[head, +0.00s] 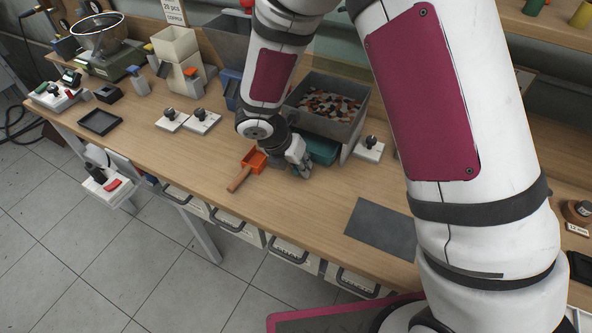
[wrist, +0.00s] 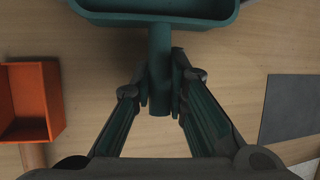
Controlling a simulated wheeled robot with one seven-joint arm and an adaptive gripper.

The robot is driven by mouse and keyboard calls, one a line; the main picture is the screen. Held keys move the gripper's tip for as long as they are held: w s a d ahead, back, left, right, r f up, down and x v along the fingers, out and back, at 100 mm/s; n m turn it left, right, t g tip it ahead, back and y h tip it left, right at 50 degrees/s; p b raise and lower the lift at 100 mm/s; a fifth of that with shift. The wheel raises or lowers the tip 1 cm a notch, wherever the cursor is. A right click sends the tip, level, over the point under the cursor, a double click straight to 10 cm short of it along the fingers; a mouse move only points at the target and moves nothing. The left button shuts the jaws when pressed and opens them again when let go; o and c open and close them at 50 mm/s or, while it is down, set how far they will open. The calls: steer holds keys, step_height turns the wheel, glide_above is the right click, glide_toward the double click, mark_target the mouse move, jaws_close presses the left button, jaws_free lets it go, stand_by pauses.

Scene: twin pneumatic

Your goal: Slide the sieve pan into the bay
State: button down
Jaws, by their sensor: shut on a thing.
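The sieve pan (head: 321,151) is a teal tray with a round handle. In the wrist view its rim (wrist: 155,20) lies at the top, and its handle (wrist: 161,65) points toward me. My gripper (head: 300,158) is shut on this handle; in the wrist view the fingertips (wrist: 161,88) flank it on both sides. In the head view the pan is low at the front of a grey bin (head: 352,117) on the bench, partly beneath it. The bay appears to be the space under this bin. Its inside and the pan's far end are hidden.
An orange scoop (head: 255,160) lies just left of my gripper and also shows in the wrist view (wrist: 30,102). White switch blocks (head: 369,150) stand right of the bin. A dark grey mat (head: 381,230) lies at the right. The bench front between scoop and mat is clear.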

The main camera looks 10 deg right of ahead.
mark_target(308, 152)
steer(key=shift+w+d+b, duration=0.2)
steer(key=shift+w+d, duration=0.45)
steer(key=shift+w, duration=0.3)
steer(key=shift+w+d+b, duration=0.15)
steer(key=shift+w+d, duration=0.45)
steer(key=shift+w, duration=0.35)
steer(key=shift+f, duration=0.2)
steer(key=c, duration=1.5)
jaws_free()
steer(key=shift+r, duration=0.1)
